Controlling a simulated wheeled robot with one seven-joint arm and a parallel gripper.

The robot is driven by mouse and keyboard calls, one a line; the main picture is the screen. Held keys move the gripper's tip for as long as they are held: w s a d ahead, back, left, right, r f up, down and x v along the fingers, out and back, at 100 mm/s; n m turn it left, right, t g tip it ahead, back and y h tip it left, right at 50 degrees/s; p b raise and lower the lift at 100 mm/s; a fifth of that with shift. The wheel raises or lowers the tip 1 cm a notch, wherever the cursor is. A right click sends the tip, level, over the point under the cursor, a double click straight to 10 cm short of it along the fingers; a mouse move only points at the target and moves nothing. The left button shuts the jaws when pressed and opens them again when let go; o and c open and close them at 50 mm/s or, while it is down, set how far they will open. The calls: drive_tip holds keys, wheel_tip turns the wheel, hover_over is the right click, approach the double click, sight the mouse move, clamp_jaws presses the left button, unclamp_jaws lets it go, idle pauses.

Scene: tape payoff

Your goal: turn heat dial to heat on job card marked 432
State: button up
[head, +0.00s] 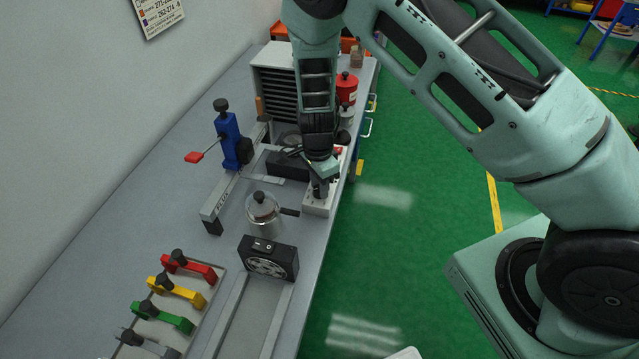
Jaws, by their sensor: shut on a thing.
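My gripper (320,188) points down onto a pale control box (317,207) at the right edge of the bench. It is shut on a small dark knob on top of this box, which appears to be the heat dial. The fingers hide most of the knob, and its pointer and scale cannot be read. A printed card (158,14) hangs on the wall at the top left. It carries rows of numbers, partly cut off. I cannot make out a job card marked 432.
A metal pot (263,214) with a dark handle stands left of the control box. A blue clamp stand (228,138), a black fan unit (268,258) and several coloured clamps (178,292) stand on the bench (130,215). A drawer cabinet (272,80) and red can (346,88) are behind.

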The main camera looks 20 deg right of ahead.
sight(317, 186)
drive_tip(key=o, duration=1)
drive_tip(key=shift+c, duration=0.2)
wheel_tip(317, 186, up, 17)
drive_tip(key=w+b, duration=0.1)
drive_tip(key=b, duration=0.2)
drive_tip(key=shift+r, duration=0.2)
drive_tip(key=shift+a, duration=0.15)
drive_tip(key=s+a+r+n+b, duration=0.2)
drive_tip(key=s+a+n, duration=0.1)
drive_tip(key=s+n, duration=0.9)
drive_tip(key=s+a+r+n+b, duration=0.1)
drive_tip(key=s+a+r+n, duration=0.1)
drive_tip(key=s+n, duration=0.9)
drive_tip(key=s+a, duration=0.1)
drive_tip(key=s, duration=0.4)
drive_tip(key=shift+s+n+t+y+b, duration=0.3)
drive_tip(key=shift+n+y+b, duration=0.05)
drive_tip(key=shift+n+y, duration=0.05)
